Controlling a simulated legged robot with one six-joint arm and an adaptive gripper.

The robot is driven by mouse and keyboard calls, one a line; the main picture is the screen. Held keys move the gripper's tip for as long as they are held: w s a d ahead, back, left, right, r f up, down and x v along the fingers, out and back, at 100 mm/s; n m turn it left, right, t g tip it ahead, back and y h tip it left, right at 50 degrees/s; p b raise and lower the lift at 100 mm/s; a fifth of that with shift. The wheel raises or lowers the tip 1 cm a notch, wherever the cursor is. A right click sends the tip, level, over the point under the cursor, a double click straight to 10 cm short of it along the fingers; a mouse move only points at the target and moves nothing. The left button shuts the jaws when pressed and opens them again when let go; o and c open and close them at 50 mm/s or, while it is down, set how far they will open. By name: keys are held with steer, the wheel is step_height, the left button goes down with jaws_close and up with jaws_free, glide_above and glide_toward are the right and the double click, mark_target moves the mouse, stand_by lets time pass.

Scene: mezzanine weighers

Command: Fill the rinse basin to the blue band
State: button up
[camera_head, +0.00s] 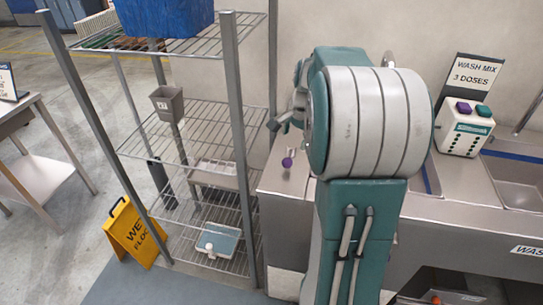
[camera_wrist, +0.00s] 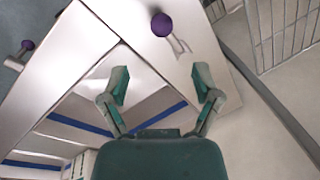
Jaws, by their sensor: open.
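In the wrist view, my gripper (camera_wrist: 160,84) is open and empty, its two fingers spread above the counter. Between and beyond the fingers is a steel basin with a blue band (camera_wrist: 165,115) on its inner wall; no water can be made out. A purple-knobbed lever (camera_wrist: 161,24) stands on the counter past the fingertips, apart from them. The same purple knob (camera_head: 287,162) shows left of my arm in the head view. There my arm hides most of the nearer basin; only a sliver with its blue band (camera_head: 430,172) shows. Its label is hidden.
A second basin (camera_head: 520,180), its front marked WASH, is at the right. A dispenser (camera_head: 465,128) with purple and green buttons stands between the basins under a "WASH MIX 3 DOSES" sign (camera_head: 470,75). Left are a wire shelf (camera_head: 195,120) and yellow wet-floor sign (camera_head: 135,235).

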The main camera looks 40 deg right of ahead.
mark_target(287, 160)
steer(key=f, duration=0.3)
steer(key=w+f, duration=0.1)
steer(key=f, duration=0.2)
steer(key=w+f, duration=0.1)
steer(key=f, duration=0.2)
steer(key=shift+w+a+f, duration=0.1)
steer(key=shift+f, duration=0.3)
steer(key=shift+w+a+f, duration=0.1)
steer(key=shift+a+f, duration=0.05)
steer(key=shift+f, duration=0.3)
steer(key=shift+d, duration=0.25)
jaws_close()
